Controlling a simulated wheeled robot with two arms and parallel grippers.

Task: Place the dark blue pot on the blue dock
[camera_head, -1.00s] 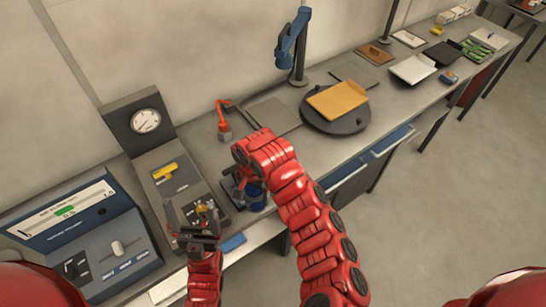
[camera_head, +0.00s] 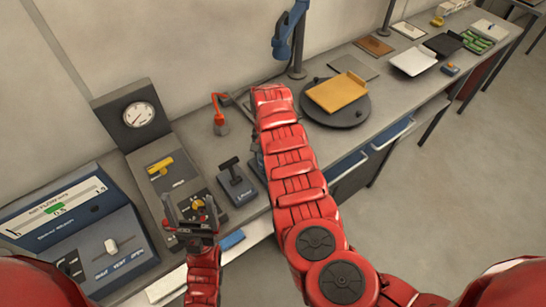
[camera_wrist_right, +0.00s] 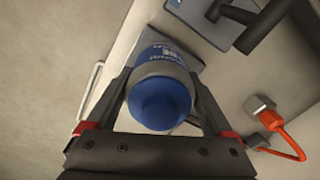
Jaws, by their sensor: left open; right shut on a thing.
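In the head view my right arm hides that gripper and nearly all of the pot. My left gripper (camera_head: 190,203) is open and empty, in front of the panel with the yellow handle. A blue-grey plate with a black T-shaped handle (camera_head: 237,187) lies left of my right arm; I cannot tell whether it is the blue dock.
A gauge box (camera_head: 139,116) and a blue flow-meter console (camera_head: 75,225) are at left. A round dark turntable (camera_head: 355,117) with an orange tray (camera_head: 338,92) is to the right.

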